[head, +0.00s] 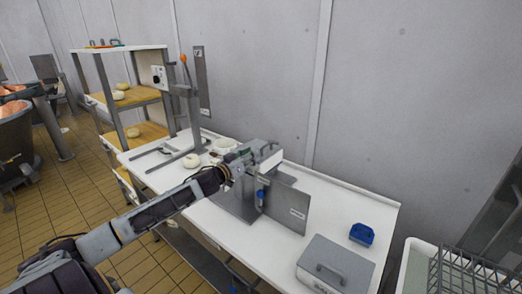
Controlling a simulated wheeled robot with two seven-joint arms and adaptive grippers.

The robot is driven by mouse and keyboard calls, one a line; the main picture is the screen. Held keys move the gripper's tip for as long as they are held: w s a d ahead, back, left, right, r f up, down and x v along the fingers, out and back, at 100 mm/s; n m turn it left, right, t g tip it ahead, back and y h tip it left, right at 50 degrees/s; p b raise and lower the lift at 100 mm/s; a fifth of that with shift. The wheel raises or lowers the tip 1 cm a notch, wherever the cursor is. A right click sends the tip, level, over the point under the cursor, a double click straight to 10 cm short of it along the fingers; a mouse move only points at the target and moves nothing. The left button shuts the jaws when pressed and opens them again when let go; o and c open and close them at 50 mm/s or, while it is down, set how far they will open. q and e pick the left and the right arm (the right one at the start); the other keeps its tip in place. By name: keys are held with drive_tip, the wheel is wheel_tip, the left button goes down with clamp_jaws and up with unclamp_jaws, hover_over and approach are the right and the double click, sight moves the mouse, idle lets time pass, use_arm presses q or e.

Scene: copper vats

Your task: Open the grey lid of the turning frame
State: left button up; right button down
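A grey metal piece with upright flat panels (288,203) stands on the middle of the white table; it looks like the turning frame. One panel carries a small pale label, and a blue part shows between the panels. My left gripper (262,157) is at the upper back of this piece, over its top edge, and partly hides it. I cannot tell which part is the lid, whether the gripper touches it, or whether the fingers are open or shut. My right gripper is not in view.
The white table (225,232) also bears a grey box with a handle (335,268), a blue object (361,234), pale round pieces (191,160) and a lever stand (190,105). A shelf rack (125,100) stands behind left, a wire basket (470,272) at right. The table's front right is partly clear.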

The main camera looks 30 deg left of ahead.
use_arm(q)
drive_tip(key=shift+w, duration=0.95)
drive_tip(key=shift+w+d, duration=0.1)
drive_tip(key=shift+w, duration=0.8)
drive_tip(key=shift+w+d+p, duration=0.1)
drive_tip(key=shift+w+p, duration=0.25)
drive_tip(key=shift+w, duration=1.1)
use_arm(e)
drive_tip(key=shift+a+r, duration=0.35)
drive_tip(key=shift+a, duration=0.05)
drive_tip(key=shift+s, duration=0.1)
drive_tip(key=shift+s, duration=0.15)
